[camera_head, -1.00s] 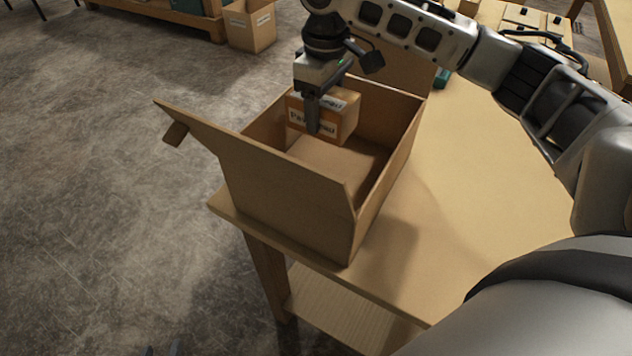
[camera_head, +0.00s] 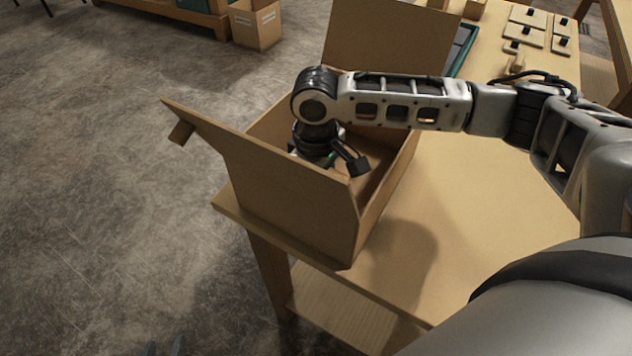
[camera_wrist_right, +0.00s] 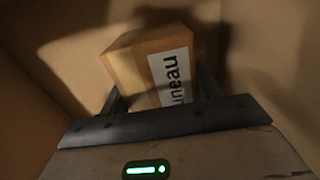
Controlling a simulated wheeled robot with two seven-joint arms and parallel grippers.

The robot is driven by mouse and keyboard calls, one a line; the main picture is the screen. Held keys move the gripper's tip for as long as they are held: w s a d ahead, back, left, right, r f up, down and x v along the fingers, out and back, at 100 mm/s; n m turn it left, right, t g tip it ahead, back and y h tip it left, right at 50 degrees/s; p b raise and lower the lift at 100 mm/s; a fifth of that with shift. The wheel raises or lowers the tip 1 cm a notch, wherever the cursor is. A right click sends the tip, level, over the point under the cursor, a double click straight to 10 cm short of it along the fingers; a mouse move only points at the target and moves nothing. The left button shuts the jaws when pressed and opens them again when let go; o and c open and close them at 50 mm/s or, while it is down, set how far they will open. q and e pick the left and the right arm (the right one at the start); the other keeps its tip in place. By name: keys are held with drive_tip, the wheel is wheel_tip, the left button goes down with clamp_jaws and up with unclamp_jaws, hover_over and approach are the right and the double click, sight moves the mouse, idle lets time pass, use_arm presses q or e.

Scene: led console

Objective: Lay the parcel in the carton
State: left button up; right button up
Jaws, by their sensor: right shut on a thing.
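The open carton (camera_head: 290,200) stands at the table's left corner, flaps spread. My right arm reaches down into it from the right. In the right wrist view, my right gripper (camera_wrist_right: 160,88) is shut on the parcel (camera_wrist_right: 135,62), a small brown box with a white printed label, between brown carton walls. Whether the parcel touches the carton's floor I cannot tell. The tips of my left gripper (camera_head: 164,348) show apart at the bottom edge, away from the carton.
The wooden table (camera_head: 470,220) is clear to the right of the carton. A teal-edged tray (camera_head: 463,48) and several small wooden pieces with black knobs lie farther back. Another box (camera_head: 256,25) stands on the floor at the back left.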

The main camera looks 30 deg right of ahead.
drive_tip(key=o, duration=1.2)
drive_tip(key=shift+f, duration=0.1)
drive_tip(key=shift+c, duration=0.2)
wheel_tip(320, 180, up, 12)
drive_tip(key=shift+r+p, duration=0.2)
drive_tip(key=shift+p, duration=0.25)
drive_tip(key=shift+w, duration=0.1)
